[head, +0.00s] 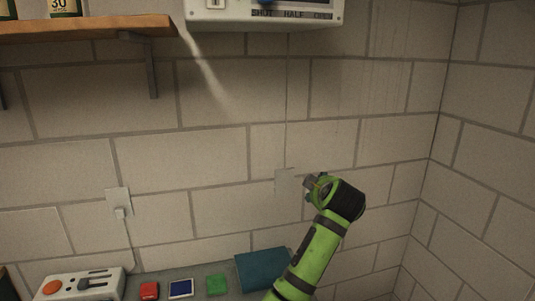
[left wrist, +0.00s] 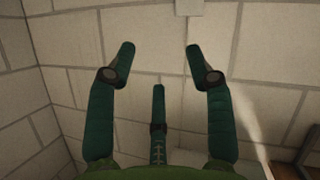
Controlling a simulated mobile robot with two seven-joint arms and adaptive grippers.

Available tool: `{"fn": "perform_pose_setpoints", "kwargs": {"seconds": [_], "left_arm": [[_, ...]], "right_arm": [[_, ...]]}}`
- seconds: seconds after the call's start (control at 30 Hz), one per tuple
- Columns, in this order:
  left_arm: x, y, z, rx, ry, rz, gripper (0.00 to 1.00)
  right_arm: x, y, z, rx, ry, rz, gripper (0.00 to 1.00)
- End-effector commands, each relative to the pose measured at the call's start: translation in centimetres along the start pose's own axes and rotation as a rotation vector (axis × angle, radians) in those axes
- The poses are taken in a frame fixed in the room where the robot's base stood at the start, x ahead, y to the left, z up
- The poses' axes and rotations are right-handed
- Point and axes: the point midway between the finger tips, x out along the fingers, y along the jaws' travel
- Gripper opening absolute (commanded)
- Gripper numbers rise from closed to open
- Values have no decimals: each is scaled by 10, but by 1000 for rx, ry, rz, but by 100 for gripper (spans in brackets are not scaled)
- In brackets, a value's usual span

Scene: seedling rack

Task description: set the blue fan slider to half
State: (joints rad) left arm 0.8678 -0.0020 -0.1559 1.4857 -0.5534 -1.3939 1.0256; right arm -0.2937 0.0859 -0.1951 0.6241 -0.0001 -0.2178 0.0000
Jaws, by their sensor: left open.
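A white control box (head: 215,20) is on the wall at the top edge of the head view, cut off by it. Its label strip (head: 293,15) reads SHUT, HALF, OPEN. The bottom of a blue knob (head: 265,2) shows above SHUT; the rest of it and its track are out of frame. My left gripper (head: 312,185) is well below the box and a little to its right, in front of the wall. In the left wrist view the gripper (left wrist: 160,62) has its dark green fingers spread, with nothing between them. My right gripper is not in view.
A wooden shelf (head: 85,27) with bottles juts out at upper left. A wall plate (head: 287,180) is beside my gripper. Below are a white box with an orange button (head: 52,287), red (head: 149,291), blue (head: 181,288) and green items (head: 216,285). The wall between is clear.

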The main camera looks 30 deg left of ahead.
Motion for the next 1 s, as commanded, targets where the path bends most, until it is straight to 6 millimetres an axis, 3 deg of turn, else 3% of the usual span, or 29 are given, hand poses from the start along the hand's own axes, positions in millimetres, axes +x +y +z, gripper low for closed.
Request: {"fn": "perform_pose_setpoints", "kwargs": {"seconds": [0.03,0.2,0.3,0.4,0.5,0.67,0.77,1.0], "left_arm": [[-22,24,-50,-101,64,18,53],[-107,65,-190,-467,252,67,53],[-166,74,-260,-684,343,110,53],[-220,72,-312,-873,413,154,53],[-260,67,-346,-1013,457,190,53],[-289,61,-368,-1120,488,217,53],[-286,60,-376,-1130,492,217,53],[-254,58,-395,-1127,492,216,53]], "right_arm": [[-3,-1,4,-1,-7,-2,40],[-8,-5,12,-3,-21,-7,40],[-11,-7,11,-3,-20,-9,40],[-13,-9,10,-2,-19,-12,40],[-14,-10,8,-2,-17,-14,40],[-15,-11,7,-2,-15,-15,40],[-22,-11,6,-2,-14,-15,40],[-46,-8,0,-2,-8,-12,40]]}}
